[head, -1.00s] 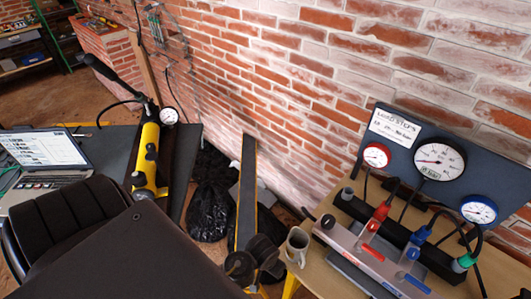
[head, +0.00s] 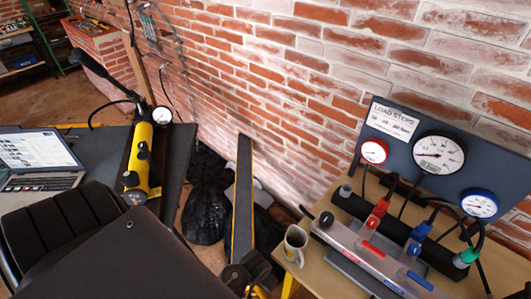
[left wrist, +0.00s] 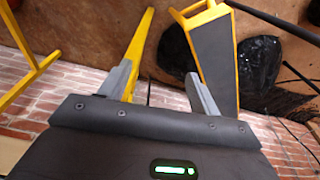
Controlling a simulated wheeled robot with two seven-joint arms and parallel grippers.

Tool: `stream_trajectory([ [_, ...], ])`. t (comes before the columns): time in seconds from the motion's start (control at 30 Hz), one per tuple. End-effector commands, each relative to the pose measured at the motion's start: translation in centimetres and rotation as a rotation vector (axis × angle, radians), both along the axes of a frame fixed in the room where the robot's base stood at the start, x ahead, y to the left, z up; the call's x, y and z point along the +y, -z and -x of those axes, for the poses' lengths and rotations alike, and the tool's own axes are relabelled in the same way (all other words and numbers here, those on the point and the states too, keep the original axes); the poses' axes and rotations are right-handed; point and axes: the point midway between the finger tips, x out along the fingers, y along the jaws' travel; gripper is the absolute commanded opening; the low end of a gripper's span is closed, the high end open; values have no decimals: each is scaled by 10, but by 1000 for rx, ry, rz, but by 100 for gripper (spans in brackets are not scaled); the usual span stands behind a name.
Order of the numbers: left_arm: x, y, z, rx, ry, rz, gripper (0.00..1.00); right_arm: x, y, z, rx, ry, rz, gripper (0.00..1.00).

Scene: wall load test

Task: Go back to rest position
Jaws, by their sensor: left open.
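My left gripper (left wrist: 162,88) shows in the left wrist view. Its two grey fingers stand wide apart with nothing between them. Beyond them are a yellow leg (left wrist: 138,55), a dark board with a yellow frame (left wrist: 212,60) and the brick wall. In the head view, my dark arm parts fill the lower left, and I cannot make out the left fingers there. My right gripper is in neither view.
A yellow hand pump (head: 139,160) and a laptop (head: 38,158) sit on the dark left bench. Black bags (head: 207,212) lie by the wall. A mug (head: 294,246) and red-and-blue valve block (head: 375,250) stand on the wooden table, below a gauge panel (head: 408,145).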

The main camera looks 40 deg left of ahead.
Motion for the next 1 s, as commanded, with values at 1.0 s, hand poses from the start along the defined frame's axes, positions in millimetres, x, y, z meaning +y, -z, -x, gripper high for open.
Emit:
stream_trajectory([
  [1.0, 41, 232, 218, 9, 230, -26, 63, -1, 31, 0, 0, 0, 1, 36],
])
